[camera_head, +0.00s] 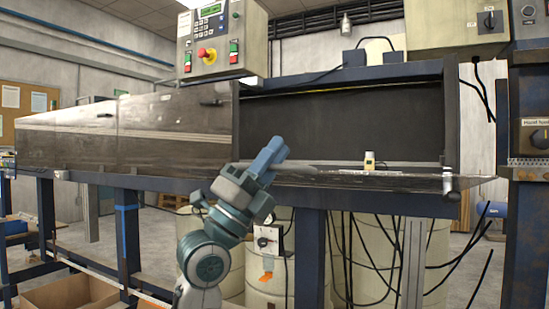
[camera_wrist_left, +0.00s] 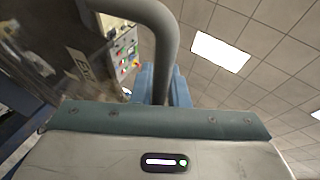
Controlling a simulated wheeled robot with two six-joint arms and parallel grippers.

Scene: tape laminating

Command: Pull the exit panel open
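The exit panel (camera_head: 390,181) of the long machine is swung down and lies about flat, seen nearly edge-on in the head view. Above it the dark opening (camera_head: 345,125) is uncovered. In the left wrist view the glossy panel (camera_wrist_left: 38,40) carries an exit label (camera_wrist_left: 80,64). Its grey curved handle (camera_wrist_left: 158,30) runs down between the blue fingers. My left gripper (camera_head: 268,155) is at the panel's left part; in the wrist view its fingers (camera_wrist_left: 161,88) sit against both sides of the handle. My right gripper is not in view.
Closed dark panels (camera_head: 175,115) continue to the left. A control box (camera_head: 222,38) with a red button hangs above the opening. A small yellowish item (camera_head: 369,161) stands at the opening's lower edge. Blue legs (camera_head: 310,260), barrels and black cables lie below.

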